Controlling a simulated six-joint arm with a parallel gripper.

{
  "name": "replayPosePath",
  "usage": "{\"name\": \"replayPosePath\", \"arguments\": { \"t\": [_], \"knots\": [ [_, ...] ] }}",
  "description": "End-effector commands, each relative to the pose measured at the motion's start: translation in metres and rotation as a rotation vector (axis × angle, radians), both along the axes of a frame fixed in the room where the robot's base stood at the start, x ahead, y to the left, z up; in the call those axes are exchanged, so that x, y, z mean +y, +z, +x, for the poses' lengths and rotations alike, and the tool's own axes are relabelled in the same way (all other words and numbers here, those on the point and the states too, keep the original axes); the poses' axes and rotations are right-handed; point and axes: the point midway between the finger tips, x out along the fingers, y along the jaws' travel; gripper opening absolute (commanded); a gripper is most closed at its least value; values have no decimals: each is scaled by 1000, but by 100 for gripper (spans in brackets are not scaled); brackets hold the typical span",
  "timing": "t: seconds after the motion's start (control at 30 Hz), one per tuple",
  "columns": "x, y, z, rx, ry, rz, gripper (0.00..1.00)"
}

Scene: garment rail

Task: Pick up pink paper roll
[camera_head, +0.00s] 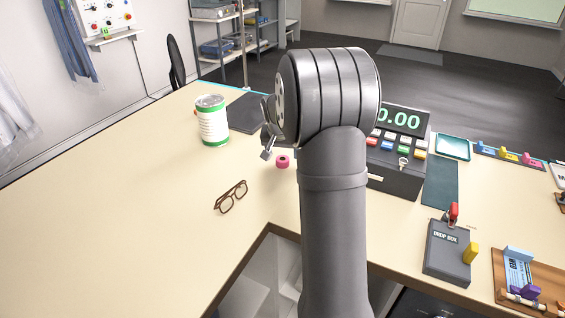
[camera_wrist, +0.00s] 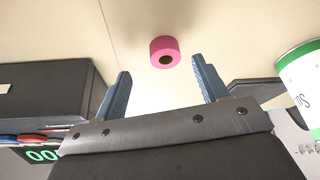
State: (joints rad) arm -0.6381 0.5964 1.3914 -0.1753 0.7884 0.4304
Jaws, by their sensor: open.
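The pink paper roll (camera_head: 283,162) is a small ring with a dark centre hole, lying on the cream counter just left of my arm in the head view. In the wrist view the pink paper roll (camera_wrist: 165,51) sits past the fingertips, roughly between their lines and apart from both. My gripper (camera_wrist: 160,68) is open and empty, with its two blue-grey fingers spread. In the head view my gripper (camera_head: 267,150) shows only in part at the left of the wrist, above and left of the roll; my arm hides the rest.
A white and green can (camera_head: 212,121) stands left of my gripper. Brown glasses (camera_head: 231,197) lie in front. A cash register (camera_head: 399,150) stands right, behind my arm. A grey drop box (camera_head: 448,252) is further right. The left counter (camera_head: 110,220) is clear.

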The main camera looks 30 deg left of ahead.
Motion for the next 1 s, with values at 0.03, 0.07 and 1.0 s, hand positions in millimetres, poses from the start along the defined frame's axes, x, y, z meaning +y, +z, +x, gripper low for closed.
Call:
{"name": "replayPosePath", "arguments": {
  "t": [0.03, 0.07, 1.0],
  "knots": [
    [0, -3, 1, 0, 0, 0, 67],
    [1, -4, 2, -1, 0, 0, 67],
    [15, -49, 29, -1, 0, 0, 35]
  ]
}}
